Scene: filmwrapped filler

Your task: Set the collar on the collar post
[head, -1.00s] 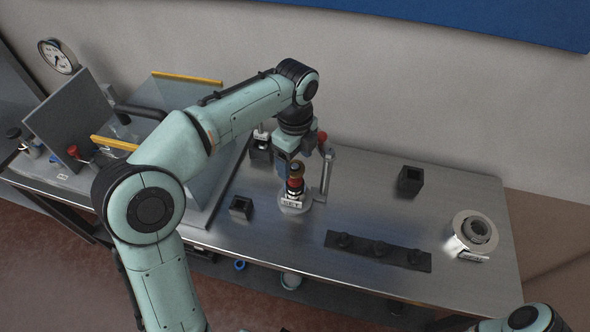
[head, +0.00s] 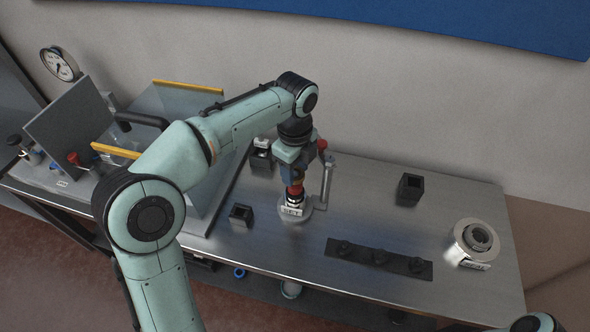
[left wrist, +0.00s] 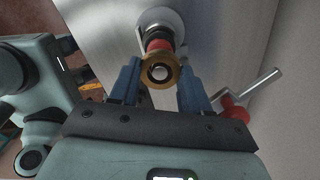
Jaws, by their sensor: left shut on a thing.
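A brass-coloured ring (left wrist: 160,70), which looks like the collar, shows in the left wrist view around a pale round centre. It sits at the top of a red and black upright stack (head: 294,194) on a pale round base (head: 297,213) with a label, mid-table. My left gripper (head: 294,180) points down over this stack. In the left wrist view its blue fingers (left wrist: 160,66) are on both sides of the brass ring, and it is shut on it. In the head view the gripper hides the ring. I cannot tell whether the ring is seated. My right gripper is not in view.
A lever with a red knob (head: 326,172) stands close right of my left gripper. Black square holders (head: 410,188) (head: 241,215), a dark strip with knobs (head: 379,257) and a pale ring fixture (head: 477,241) stand on the metal table.

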